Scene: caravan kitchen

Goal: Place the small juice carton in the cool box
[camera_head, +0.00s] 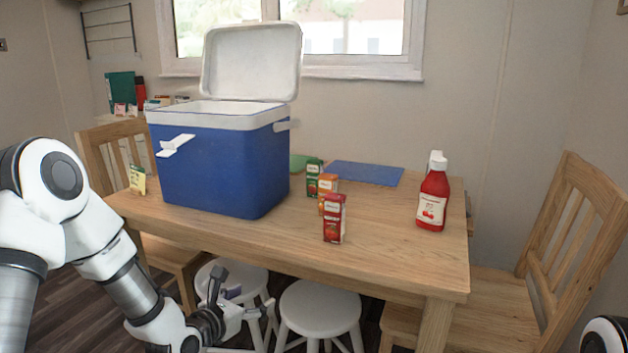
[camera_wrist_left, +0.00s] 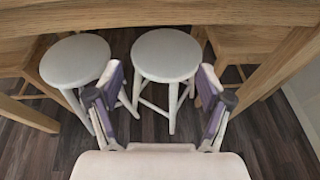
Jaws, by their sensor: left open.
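Three small juice cartons stand upright on the table: a red one (camera_head: 334,218) in front, an orange one (camera_head: 327,188) partly hidden behind it, and a green one (camera_head: 314,178) at the back. The blue cool box (camera_head: 215,170) stands on the table to their left with its white lid (camera_head: 251,62) raised. Its inside floor is hidden. My left gripper (camera_head: 243,292) is open and empty, low in front of the table, below the tabletop. In the left wrist view its fingers (camera_wrist_left: 161,92) are spread with nothing between them.
A blue mat (camera_head: 366,173) lies at the back. White stools (camera_head: 320,308) stand under the table's front edge. Bare tabletop lies between cartons and ketchup.

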